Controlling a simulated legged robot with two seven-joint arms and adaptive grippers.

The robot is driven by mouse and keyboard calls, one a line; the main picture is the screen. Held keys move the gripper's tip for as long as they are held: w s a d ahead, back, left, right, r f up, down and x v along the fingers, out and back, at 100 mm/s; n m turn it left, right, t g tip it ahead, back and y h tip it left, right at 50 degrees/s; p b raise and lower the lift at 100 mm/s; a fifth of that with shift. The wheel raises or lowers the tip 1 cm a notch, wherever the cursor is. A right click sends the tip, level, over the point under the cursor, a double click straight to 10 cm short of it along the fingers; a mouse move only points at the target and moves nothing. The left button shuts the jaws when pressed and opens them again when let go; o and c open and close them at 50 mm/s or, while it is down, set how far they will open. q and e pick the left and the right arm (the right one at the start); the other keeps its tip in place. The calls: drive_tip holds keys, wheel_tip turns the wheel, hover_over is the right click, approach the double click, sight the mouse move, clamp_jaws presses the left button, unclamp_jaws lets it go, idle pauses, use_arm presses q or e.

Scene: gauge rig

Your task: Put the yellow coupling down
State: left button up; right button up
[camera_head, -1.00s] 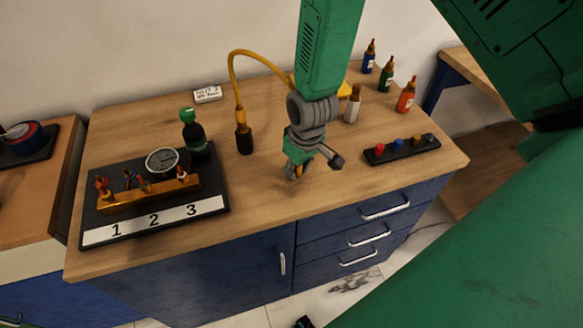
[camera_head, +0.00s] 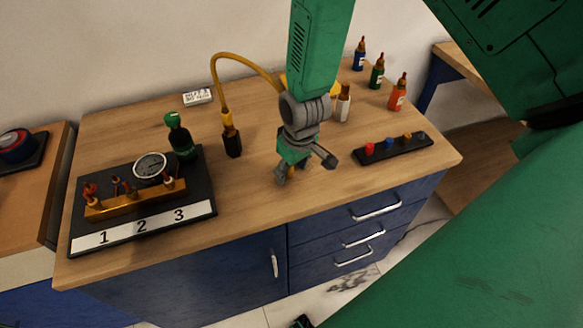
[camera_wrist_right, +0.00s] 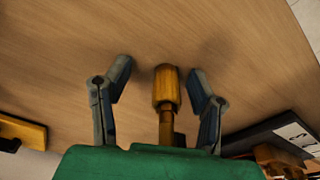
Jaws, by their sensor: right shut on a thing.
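The yellow coupling (camera_wrist_right: 165,88) stands out between the two fingers of my right gripper (camera_wrist_right: 162,85) in the right wrist view, with a narrower brownish stem toward the palm. My right gripper (camera_head: 286,177) is shut on it, low over the front middle of the wooden bench (camera_head: 240,205). In the head view only a small yellow-orange bit of the coupling shows beside the fingers. Whether its end touches the bench top is hard to tell. My left gripper is not in view.
A black gauge board (camera_head: 205,190), numbered 1 to 3, stands left. A dark strip (camera_head: 393,149) with coloured knobs lies right. Bench top around my gripper is clear.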

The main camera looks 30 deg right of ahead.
drive_tip(key=shift+s+r, duration=0.1)
drive_tip(key=shift+r, duration=0.15)
wheel_tip(320, 180, up, 12)
drive_tip(key=s, duration=0.1)
drive_tip(key=shift+s+d, duration=0.2)
drive_tip(key=shift+s, duration=0.05)
drive_tip(key=shift+d+f, duration=0.15)
idle(0.3)
